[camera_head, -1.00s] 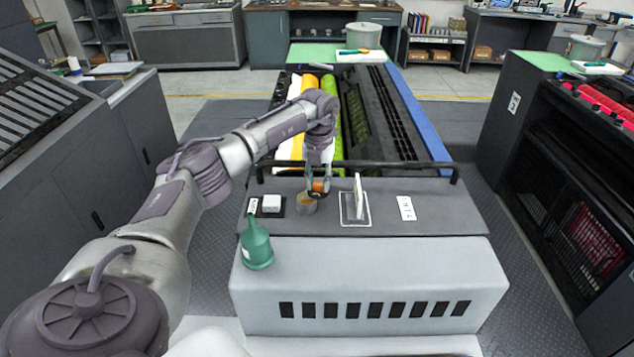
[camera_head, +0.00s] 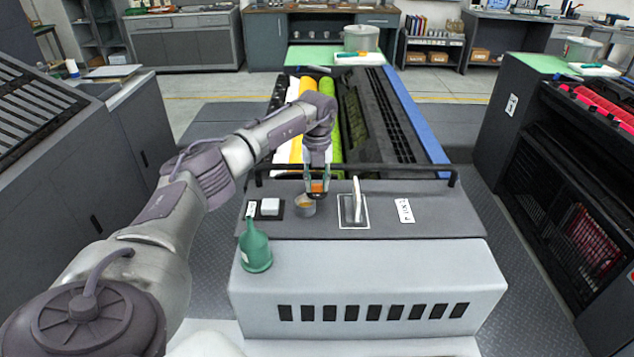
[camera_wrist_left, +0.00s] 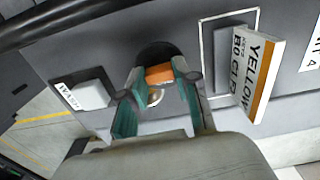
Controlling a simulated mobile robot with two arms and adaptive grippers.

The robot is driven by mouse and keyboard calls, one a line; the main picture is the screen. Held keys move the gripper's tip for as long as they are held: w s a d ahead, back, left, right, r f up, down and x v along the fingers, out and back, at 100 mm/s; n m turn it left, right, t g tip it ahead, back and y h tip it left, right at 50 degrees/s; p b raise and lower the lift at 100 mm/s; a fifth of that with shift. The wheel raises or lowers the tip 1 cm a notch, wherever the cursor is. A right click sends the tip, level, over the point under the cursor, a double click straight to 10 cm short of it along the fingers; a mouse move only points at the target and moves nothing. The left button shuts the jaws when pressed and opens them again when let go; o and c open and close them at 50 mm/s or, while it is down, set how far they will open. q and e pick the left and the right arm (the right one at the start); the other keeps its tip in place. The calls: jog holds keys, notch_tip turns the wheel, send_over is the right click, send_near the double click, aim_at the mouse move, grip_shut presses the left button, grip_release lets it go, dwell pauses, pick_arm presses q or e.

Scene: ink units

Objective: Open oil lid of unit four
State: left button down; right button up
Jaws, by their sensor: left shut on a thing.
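The unit's dark top panel (camera_head: 440,222) carries a small round metal oil cup (camera_head: 305,207) with an orange patch showing inside its rim. My left gripper (camera_head: 317,192) points down just behind and above the cup. Its green-grey fingers are shut on an orange-and-dark lid piece, which shows between the fingertips in the left wrist view as an orange lid (camera_wrist_left: 159,74). A pale ring of the cup (camera_wrist_left: 155,97) shows below it there. I cannot tell whether the lid still touches the cup. A label (camera_head: 404,210) seems to read UNIT 4. My right gripper is not in view.
An upright sign (camera_head: 357,199) reading YELLOW in the wrist view stands close right of the gripper. A white button (camera_head: 270,206) is left of the cup. A green oil can (camera_head: 255,247) stands in front. A black rail (camera_head: 400,167) runs behind.

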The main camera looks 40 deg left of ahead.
pick_arm(q)
jog(key=c, duration=0.8)
grip_release()
jog(key=shift+c, duration=0.2)
notch_tip(320, 180, up, 12)
